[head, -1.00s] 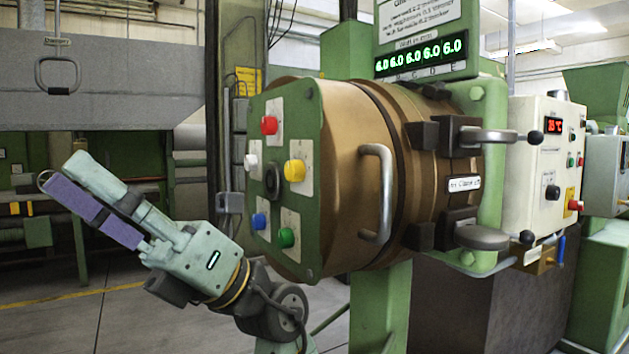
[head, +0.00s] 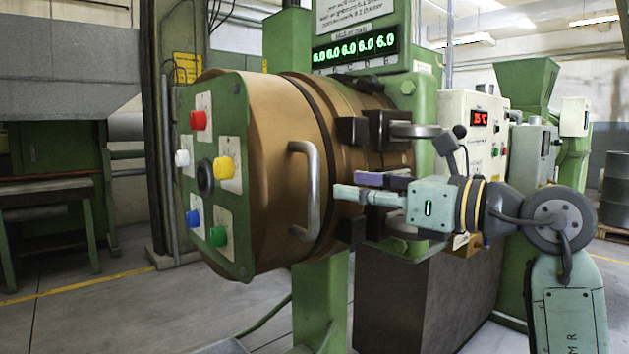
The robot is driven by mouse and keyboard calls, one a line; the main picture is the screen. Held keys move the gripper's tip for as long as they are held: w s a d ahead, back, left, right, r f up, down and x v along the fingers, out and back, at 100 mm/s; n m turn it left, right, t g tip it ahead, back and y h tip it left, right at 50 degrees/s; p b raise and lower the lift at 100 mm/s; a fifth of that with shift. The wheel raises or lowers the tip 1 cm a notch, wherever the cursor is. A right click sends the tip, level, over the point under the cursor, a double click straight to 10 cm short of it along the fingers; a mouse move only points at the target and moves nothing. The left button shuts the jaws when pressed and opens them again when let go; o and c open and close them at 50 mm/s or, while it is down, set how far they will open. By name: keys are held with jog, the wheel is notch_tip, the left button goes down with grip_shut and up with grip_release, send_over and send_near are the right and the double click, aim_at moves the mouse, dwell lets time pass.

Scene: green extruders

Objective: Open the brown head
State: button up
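The brown head (head: 265,130) is a large cylinder with a green front plate (head: 235,110) carrying coloured knobs. It sits against the brown barrel (head: 350,100) with only a thin dark seam between them. A silver bar handle (head: 315,185) is on its side. An upper clamp (head: 375,130) with a grey lever (head: 412,131) and black knob spans the barrel's right side. The lower clamp is mostly hidden behind my gripper (head: 350,185). My gripper points left, right of the handle, in front of the barrel. Its fingers look apart, with nothing seen between them.
A white control box (head: 475,135) with a red display stands behind my arm. A green display panel (head: 355,50) is above the barrel. A green post (head: 322,300) and dark cabinet (head: 420,300) stand below. The floor at left front (head: 110,310) is clear.

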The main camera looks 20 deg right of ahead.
jog(key=p, duration=0.2)
send_over(314, 221)
jog(key=w, duration=0.1)
jog(key=shift+d, duration=0.15)
jog(key=shift+c, duration=0.3)
grip_shut()
dwell(0.5)
